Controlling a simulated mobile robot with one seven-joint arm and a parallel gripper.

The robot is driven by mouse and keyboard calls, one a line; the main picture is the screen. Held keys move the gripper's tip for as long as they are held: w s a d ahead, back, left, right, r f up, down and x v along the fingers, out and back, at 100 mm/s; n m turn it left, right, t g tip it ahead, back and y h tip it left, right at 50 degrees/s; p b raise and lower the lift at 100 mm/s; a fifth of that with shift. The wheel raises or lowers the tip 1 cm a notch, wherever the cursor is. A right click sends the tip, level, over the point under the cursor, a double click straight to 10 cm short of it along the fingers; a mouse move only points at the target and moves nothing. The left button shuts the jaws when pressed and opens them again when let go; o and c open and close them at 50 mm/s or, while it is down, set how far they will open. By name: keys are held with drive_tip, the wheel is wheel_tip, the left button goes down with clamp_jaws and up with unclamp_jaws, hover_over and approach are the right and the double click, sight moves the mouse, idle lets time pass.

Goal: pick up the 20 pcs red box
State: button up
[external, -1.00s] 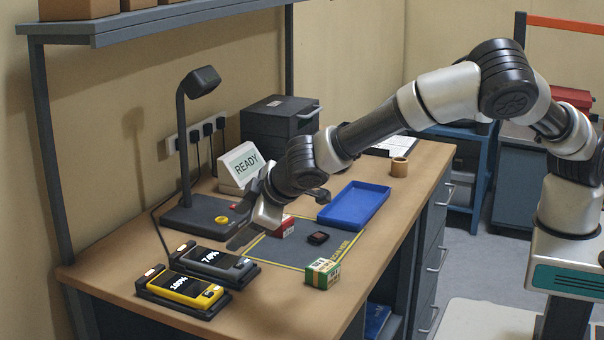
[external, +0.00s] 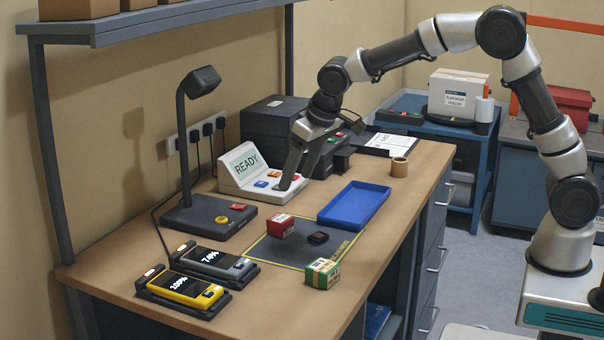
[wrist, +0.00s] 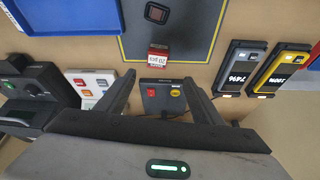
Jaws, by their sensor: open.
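The red box (external: 281,225) with a white label stands on the dark mat near its back edge. In the wrist view the red box (wrist: 158,53) shows beyond the fingertips, with "20 pcs" on its label. My gripper (external: 292,180) is open and empty, pointing down in front of the READY display, above and behind the mat. In the wrist view my gripper (wrist: 128,78) has its fingers spread, with nothing between them but the lamp base seen beyond. The fingers are apart from the red box.
A green box (external: 322,273) stands at the mat's front corner. A small dark device (external: 318,238) lies on the mat (external: 290,254). A blue tray (external: 354,205) is to the right. The lamp (external: 208,215), handhelds (external: 183,292) and READY display unit (external: 246,168) stand to the left and behind.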

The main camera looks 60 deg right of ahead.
approach(280, 218)
drive_tip(key=x, duration=0.4)
drive_tip(key=shift+w+a+f+b, duration=0.1)
drive_tip(key=shift+a+f+b, duration=0.1)
drive_tip(key=shift+f+b, duration=0.15)
drive_tip(key=shift+d+x, duration=0.15)
drive_tip(key=shift+x, duration=1.2)
drive_tip(key=shift+d+x, duration=0.15)
drive_tip(key=shift+x, duration=1.2)
drive_tip(key=c, duration=1.2)
drive_tip(key=shift+r, duration=0.1)
